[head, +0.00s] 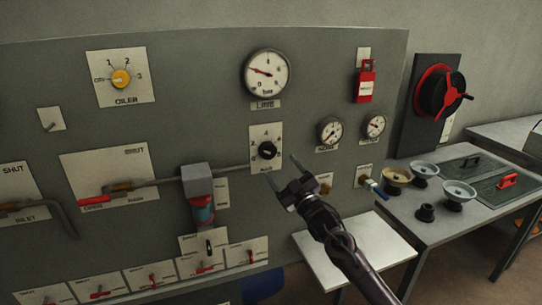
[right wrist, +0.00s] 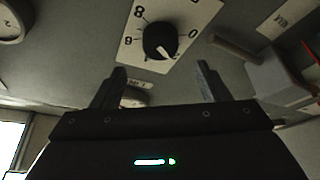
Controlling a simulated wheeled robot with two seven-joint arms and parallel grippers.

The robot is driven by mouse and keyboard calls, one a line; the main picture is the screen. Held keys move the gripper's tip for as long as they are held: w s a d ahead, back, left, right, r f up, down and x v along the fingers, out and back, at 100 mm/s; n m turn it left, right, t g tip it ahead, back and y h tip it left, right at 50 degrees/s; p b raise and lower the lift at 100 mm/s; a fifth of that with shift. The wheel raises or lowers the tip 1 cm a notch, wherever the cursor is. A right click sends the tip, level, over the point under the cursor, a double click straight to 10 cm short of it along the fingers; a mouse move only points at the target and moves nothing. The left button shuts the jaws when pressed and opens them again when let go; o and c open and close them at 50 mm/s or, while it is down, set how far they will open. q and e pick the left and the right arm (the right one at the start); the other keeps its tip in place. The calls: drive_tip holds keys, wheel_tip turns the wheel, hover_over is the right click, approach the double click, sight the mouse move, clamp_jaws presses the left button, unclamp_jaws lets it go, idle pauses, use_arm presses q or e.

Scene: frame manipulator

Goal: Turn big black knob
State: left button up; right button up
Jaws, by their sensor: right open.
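The black knob (head: 267,151) sits on a white scale plate on the grey panel, below the large gauge. My right gripper (head: 281,167) is open and empty, just below and to the right of the knob in the head view. In the right wrist view its two fingers (right wrist: 161,68) stand apart below the knob in the picture, with no contact visible. My left gripper is not in view.
A pipe with a grey box and red-teal device (head: 201,205) is left of the knob. A large gauge (head: 267,74) is above, and two small gauges are to the right. A yellow knob (head: 121,79) is at upper left.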

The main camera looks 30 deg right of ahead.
sight(269, 153)
drive_tip(key=p+x, duration=0.2)
drive_tip(key=x, duration=0.5)
drive_tip(key=shift+w+f, duration=0.1)
drive_tip(key=shift+f, duration=0.05)
drive_tip(key=c, duration=1)
drive_tip(key=shift+f+m, duration=0.1)
drive_tip(key=shift+m, duration=0.2)
